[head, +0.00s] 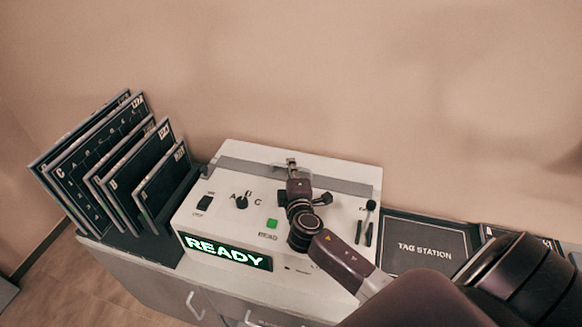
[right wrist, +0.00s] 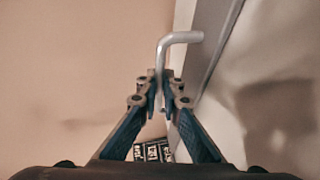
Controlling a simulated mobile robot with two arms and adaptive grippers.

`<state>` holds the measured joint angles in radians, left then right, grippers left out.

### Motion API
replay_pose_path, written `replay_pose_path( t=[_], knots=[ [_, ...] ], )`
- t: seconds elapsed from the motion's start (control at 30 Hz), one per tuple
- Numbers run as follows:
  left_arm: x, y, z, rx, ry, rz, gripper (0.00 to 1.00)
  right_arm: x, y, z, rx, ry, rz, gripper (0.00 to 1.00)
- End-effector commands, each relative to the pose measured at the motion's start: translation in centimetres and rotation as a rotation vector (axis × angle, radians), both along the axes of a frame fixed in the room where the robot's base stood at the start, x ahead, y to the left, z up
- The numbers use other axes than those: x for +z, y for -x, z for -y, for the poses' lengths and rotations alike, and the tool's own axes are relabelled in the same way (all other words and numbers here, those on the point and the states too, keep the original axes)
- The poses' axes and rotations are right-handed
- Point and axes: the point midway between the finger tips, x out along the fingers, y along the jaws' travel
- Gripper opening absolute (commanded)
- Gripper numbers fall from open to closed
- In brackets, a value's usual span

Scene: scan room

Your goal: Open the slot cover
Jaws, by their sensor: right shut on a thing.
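The slot cover (head: 345,184) is a long grey strip along the top back of the white reader machine (head: 230,155). A small bent metal handle (head: 291,160) stands at its middle. In the right wrist view the handle (right wrist: 180,37) is a silver L-shaped rod. The grey strip (right wrist: 215,35) runs beside it. My right gripper (right wrist: 160,85) is shut on the handle's straight part, with a fingertip on each side. In the head view my right arm reaches over the machine from the lower right and hides part of its top. My left gripper is not in view.
The machine's front display (head: 226,252) reads READY in green. A lit green button (head: 272,224), a knob (head: 241,202) and a lever (head: 370,206) sit on its panel. A rack of dark plates (head: 105,165) stands at left. A tag station mat (head: 425,245) lies at right. A wall rises behind.

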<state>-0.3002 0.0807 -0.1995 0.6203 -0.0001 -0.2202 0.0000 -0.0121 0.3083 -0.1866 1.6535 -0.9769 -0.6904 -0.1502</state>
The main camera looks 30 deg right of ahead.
Motion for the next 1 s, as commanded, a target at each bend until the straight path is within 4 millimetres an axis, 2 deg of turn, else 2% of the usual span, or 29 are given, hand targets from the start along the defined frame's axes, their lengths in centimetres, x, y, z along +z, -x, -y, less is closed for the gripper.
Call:
replay_pose_path(
  t=[0.13, 0.33, 0.47, 0.77, 0.8, 0.87, 1.0],
  knots=[
    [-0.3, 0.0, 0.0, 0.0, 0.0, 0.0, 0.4, -0.2, -0.5, 0.5, 0.0, 0.0, -0.001, 0.0],
    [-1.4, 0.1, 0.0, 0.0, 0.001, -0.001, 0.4, -0.2, -3.2, 3.6, -0.001, 0.002, 0.001, 0.0],
    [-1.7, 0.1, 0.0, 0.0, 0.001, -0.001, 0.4, -0.1, -4.2, 4.9, 0.0, 0.001, 0.0, 0.0],
    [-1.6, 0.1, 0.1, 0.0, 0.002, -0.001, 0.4, -0.1, -4.4, 5.1, 0.001, -0.002, -0.002, 0.0],
    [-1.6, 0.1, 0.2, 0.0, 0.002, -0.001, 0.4, -0.1, -4.4, 5.1, 0.001, -0.002, -0.001, 0.07],
    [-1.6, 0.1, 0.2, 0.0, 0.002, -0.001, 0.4, -0.1, -4.4, 5.1, 0.001, -0.002, -0.001, 0.13],
    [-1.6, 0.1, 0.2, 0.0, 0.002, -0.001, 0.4, -0.1, -4.4, 5.1, 0.001, -0.001, 0.0, 0.14]
  ],
)
